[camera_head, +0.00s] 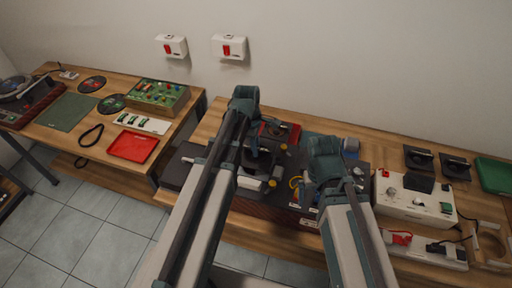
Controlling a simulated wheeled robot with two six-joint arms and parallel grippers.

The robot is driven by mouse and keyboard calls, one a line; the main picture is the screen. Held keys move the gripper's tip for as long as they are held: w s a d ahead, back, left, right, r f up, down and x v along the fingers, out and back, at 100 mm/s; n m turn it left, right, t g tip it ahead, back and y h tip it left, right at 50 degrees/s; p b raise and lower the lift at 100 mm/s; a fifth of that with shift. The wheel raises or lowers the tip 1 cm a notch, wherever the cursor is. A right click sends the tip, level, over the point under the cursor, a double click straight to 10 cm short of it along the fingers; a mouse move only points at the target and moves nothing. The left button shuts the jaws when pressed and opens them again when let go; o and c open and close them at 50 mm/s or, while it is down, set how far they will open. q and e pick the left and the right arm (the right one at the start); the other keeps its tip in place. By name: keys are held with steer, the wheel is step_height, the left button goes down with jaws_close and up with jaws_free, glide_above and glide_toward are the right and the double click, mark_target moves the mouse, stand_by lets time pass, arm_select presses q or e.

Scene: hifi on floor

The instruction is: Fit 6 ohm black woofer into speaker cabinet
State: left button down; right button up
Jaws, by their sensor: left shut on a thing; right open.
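The dark speaker cabinet (178,166) lies on the middle bench, with a reddish-brown front side and several small parts on and around its top. Both of my arms cover much of it. My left gripper (259,172) is over its left part, shut on a dark thing that looks like a black woofer (258,158). The arm hides most of that thing, and I cannot read any ohm label or tell whether it touches the cabinet. My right gripper (308,192) is open over the cabinet's right part, largely hidden by its own arm.
Two black square-framed parts (419,158) lie at the back right, near a green mat (494,174). A white device (414,199) stands right of the cabinet. The left bench holds a red tray (133,146), a green component board (157,97) and a turntable (22,92).

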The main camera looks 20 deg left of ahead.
arm_select(q)
steer(key=shift+f+b, duration=2.7)
steer(key=shift+f, duration=0.1)
arm_select(e)
steer(key=shift+f, duration=2.8)
arm_select(q)
steer(key=c, duration=0.7)
jaws_free()
steer(key=shift+r, duration=0.1)
steer(key=r+p, duration=0.4)
steer(key=a+r+p, duration=0.1)
steer(key=r+p, duration=0.8)
steer(key=shift+a+r+p, duration=0.25)
steer(key=shift+a+p, duration=0.1)
arm_select(e)
step_height(320, 180, up, 14)
steer(key=shift+f, duration=0.15)
arm_select(q)
step_height(320, 180, up, 8)
steer(key=p, duration=0.8)
arm_select(e)
step_height(320, 180, up, 8)
